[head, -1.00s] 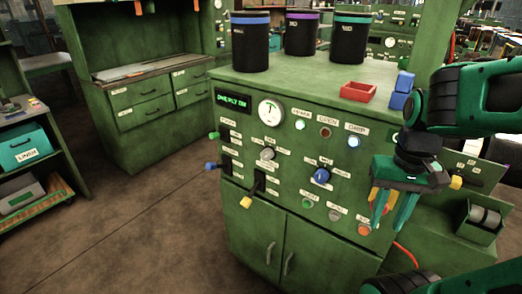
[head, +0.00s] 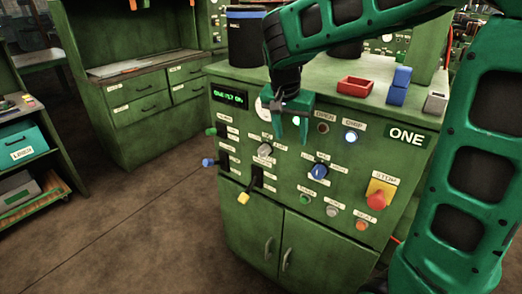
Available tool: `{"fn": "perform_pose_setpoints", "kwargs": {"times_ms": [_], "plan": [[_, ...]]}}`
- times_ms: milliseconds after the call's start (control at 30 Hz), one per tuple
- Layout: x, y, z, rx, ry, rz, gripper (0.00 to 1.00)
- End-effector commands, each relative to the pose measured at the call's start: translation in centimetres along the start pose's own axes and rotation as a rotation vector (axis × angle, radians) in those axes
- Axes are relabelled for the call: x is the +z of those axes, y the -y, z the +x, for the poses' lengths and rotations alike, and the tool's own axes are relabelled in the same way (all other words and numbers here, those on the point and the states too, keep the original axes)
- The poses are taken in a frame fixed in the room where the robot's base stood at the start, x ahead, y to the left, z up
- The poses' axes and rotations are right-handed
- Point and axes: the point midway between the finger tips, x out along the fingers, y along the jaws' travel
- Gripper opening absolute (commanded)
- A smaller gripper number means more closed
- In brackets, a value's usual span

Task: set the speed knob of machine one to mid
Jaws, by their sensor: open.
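Machine one is the green cabinet (head: 300,235), with a sign "ONE" (head: 406,138) on its panel. A blue knob (head: 319,171) sits mid-panel with small white labels around it. A grey knob (head: 265,149) sits to its left. I cannot read the labels well enough to tell which is the speed knob or its setting. My gripper (head: 292,133) is open and empty, fingers pointing down, in front of the upper panel. It is above and left of the blue knob and above right of the grey one. It hides most of the round gauge (head: 262,107).
A red stop button (head: 376,200) on a yellow plate is at the panel's right. Levers with yellow (head: 243,198) and blue (head: 208,162) ends stick out at left. A red tray (head: 355,86), blue blocks (head: 398,87) and dark canisters (head: 247,40) stand on top. The floor at left is clear.

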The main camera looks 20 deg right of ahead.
Motion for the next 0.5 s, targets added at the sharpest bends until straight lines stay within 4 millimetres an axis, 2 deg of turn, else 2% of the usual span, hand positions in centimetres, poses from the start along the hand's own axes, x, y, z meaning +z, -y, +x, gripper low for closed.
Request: {"fn": "perform_pose_setpoints", "kwargs": {"times_ms": [33,100,200,300,500], "plan": [[0.4,2.7,0.0,-0.016,-0.012,0.009,0.49],[0.8,5.6,-0.1,-0.037,-0.027,0.033,0.49],[1.3,8.3,-0.2,-0.057,-0.039,0.059,0.49],[1.6,9.6,-0.2,-0.069,-0.045,0.074,0.49],[1.5,9.8,1.7,-0.068,-0.046,0.081,0.49]]}}
